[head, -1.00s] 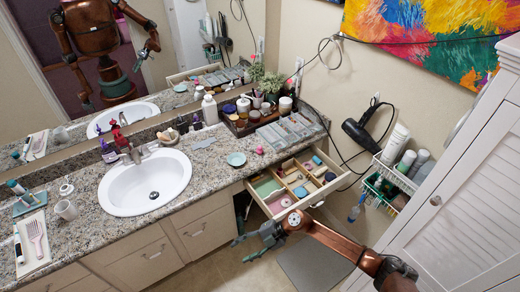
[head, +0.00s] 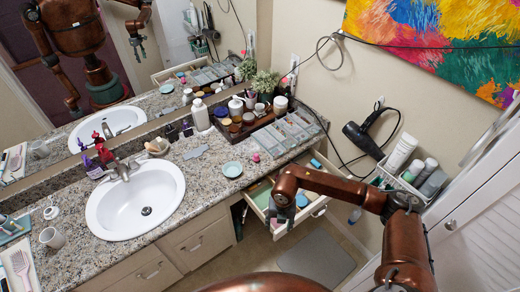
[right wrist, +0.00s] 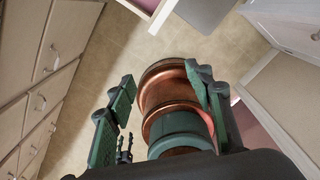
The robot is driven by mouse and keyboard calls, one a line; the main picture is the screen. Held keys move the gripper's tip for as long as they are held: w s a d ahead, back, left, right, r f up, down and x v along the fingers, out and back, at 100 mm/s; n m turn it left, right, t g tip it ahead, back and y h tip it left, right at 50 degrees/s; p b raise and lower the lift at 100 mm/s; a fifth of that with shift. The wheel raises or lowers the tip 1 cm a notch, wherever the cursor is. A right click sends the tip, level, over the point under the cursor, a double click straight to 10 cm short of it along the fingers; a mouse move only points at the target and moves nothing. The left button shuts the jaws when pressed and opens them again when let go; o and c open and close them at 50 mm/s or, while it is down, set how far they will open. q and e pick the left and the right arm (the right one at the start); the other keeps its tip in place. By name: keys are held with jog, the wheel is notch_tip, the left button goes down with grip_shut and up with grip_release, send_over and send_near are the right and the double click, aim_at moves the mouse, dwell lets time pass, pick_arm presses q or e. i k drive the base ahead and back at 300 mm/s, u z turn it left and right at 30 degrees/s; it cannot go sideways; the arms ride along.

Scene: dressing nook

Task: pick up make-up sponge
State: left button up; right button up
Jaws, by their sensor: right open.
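A small pink object (head: 256,157) that looks like the make-up sponge sits on the granite counter, right of a pale green dish (head: 232,169) and behind the open drawer. My right gripper (head: 281,216) shows in the head view in front of the drawer, below the bent copper wrist, lower than the sponge and apart from it. In the right wrist view my right gripper (right wrist: 162,100) is open, its green fingers spread, with nothing held; the sponge is not visible there. My left gripper is not directly visible in the head view.
The open drawer (head: 315,208) is largely covered by my right arm. A dark tray of bottles and jars stands behind the sponge, with clear organizers (head: 291,131) beside it. The sink (head: 135,200) is at left. A hair dryer (head: 366,132) and wire basket hang at right.

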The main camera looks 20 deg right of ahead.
aim_at(256, 158)
jog(key=i, duration=1.4)
jog(key=u, duration=0.1)
